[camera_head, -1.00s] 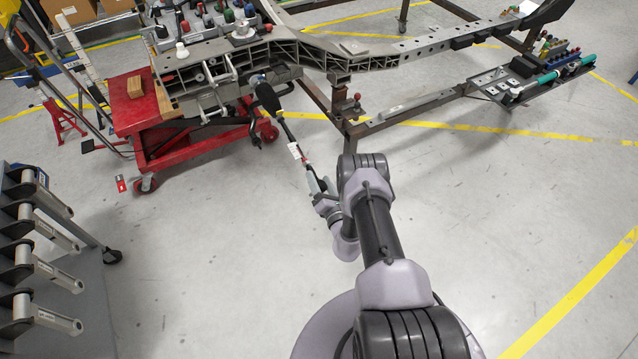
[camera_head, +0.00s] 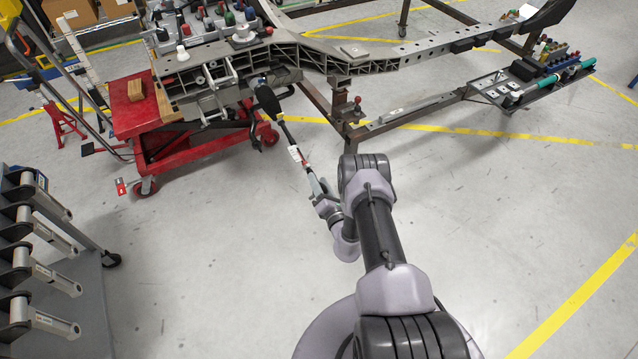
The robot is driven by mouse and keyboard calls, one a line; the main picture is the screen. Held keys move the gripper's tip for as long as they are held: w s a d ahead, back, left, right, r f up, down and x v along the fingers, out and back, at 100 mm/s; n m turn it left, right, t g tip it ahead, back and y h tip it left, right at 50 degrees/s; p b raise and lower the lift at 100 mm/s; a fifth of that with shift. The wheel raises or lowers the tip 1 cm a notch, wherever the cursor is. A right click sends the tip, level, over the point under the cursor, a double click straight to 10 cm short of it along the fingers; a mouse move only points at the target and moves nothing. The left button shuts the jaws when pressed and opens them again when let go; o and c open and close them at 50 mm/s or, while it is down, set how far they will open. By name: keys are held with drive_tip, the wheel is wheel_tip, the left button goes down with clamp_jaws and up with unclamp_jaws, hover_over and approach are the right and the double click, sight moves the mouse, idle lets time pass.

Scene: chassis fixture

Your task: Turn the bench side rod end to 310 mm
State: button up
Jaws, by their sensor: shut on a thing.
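A slim dark rod (camera_head: 286,129) with a black boot (camera_head: 267,101) at its upper end slants down from under the grey chassis (camera_head: 305,52). A white tag (camera_head: 296,155) sits on its lower part. My gripper (camera_head: 318,188) is at the rod's lower end, small and partly covered by my own wrist. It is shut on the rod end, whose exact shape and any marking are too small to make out. The rod's joint with the chassis is hidden behind the boot and brackets.
A red lift trolley (camera_head: 165,140) with a wooden block (camera_head: 135,90) stands under the chassis at left. A grey rack with several metal arms (camera_head: 42,232) is at lower left. A tool tray (camera_head: 530,85) is at upper right. The floor right of my arm is clear.

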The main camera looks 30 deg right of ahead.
drive_tip(key=m+y+b, duration=0.1)
drive_tip(key=m+b, duration=0.1)
drive_tip(key=m, duration=0.1)
drive_tip(key=f+m+y+b, duration=0.1)
drive_tip(key=m+b, duration=0.1)
drive_tip(key=shift+m+y, duration=0.4)
drive_tip(key=m+y, duration=0.1)
drive_tip(key=m, duration=0.2)
drive_tip(key=shift+a+y, duration=0.15)
drive_tip(key=shift+y, duration=0.25)
drive_tip(key=m, duration=0.1)
drive_tip(key=m+y, duration=0.1)
drive_tip(key=m, duration=0.1)
drive_tip(key=shift+a+f, duration=0.15)
drive_tip(key=shift+a, duration=0.05)
drive_tip(key=m, duration=0.1)
drive_tip(key=m+y, duration=0.1)
drive_tip(key=m, duration=0.2)
drive_tip(key=shift+a+t+y, duration=0.3)
drive_tip(key=shift+t+y, duration=0.1)
drive_tip(key=m+t, duration=0.1)
drive_tip(key=m, duration=0.4)
drive_tip(key=shift+a+y, duration=0.2)
drive_tip(key=shift+y, duration=0.2)
drive_tip(key=shift+m, duration=0.3)
